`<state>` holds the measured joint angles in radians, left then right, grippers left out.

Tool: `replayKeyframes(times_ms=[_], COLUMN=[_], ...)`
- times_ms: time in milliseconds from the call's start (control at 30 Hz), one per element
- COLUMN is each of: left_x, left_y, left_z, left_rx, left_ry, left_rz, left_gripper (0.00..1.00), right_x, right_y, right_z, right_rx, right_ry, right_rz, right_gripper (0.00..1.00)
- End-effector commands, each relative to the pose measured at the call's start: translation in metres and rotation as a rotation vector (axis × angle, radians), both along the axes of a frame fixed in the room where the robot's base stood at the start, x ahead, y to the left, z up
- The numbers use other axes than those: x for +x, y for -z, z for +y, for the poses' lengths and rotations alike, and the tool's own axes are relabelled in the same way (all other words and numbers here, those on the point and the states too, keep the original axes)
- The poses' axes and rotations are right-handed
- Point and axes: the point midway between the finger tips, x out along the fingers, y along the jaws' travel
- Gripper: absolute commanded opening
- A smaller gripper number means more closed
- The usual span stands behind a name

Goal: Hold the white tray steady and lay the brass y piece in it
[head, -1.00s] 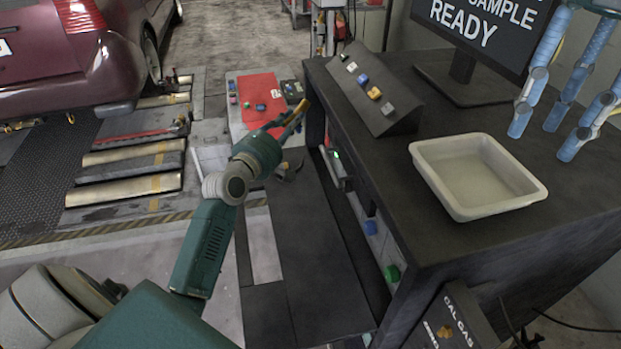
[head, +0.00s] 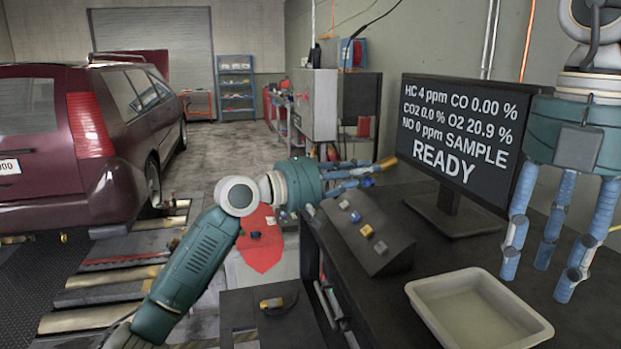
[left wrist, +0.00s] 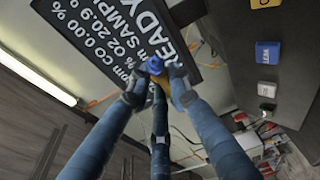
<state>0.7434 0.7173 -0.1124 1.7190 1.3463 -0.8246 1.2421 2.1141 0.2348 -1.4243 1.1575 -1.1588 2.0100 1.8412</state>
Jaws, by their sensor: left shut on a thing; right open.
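The white tray (head: 480,315) lies empty on the dark bench, at the lower right of the head view. My left gripper (head: 370,173) is shut on the brass y piece (head: 386,163), held above the bench in front of the monitor stand. In the left wrist view the fingers close around a brass piece with a blue part (left wrist: 155,66); the fingers partly hide it. My right gripper (head: 543,265) hangs with its fingers pointing down, spread and empty, beyond and to the right of the tray; I cannot tell its height exactly.
A monitor (head: 455,135) stands at the back of the bench. A sloped dark control box (head: 368,240) with coloured buttons sits left of the tray, under my left gripper. A red sheet (head: 262,245) and a car (head: 70,150) are to the left.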

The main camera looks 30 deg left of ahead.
Motion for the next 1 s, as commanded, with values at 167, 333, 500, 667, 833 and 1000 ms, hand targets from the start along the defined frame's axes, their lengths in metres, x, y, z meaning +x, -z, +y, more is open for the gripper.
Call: replayKeyframes(times_ms=[167,333,500,667,833,1000], left_x=[-0.046,-0.101,-0.143,-0.16,-0.162,-0.162], left_y=[-0.006,0.0,0.007,0.011,0.012,0.012], left_z=[-0.099,-0.17,-0.208,-0.221,-0.222,-0.222], left_rx=[-0.001,-0.002,-0.003,-0.005,-0.005,-0.005], left_ry=[0.274,0.505,0.657,0.717,0.724,0.722], left_rz=[-0.003,-0.001,-0.001,-0.003,-0.003,-0.003], left_gripper=[0.0,0.0,0.0,0.0,0.0,0.0], right_x=[0.0,0.0,0.0,0.0,0.0,-0.001], right_y=[0.0,0.0,0.0,0.002,0.019,0.051], right_z=[0.0,0.0,0.0,0.0,0.0,0.0], right_rx=[0.0,0.0,0.0,0.0,-0.001,0.0], right_ry=[0.0,0.0,0.0,-0.001,-0.003,-0.003], right_rz=[0.0,0.0,0.0,0.001,0.006,0.008], right_gripper=[0.4,0.4,0.4,0.4,0.4,0.4])
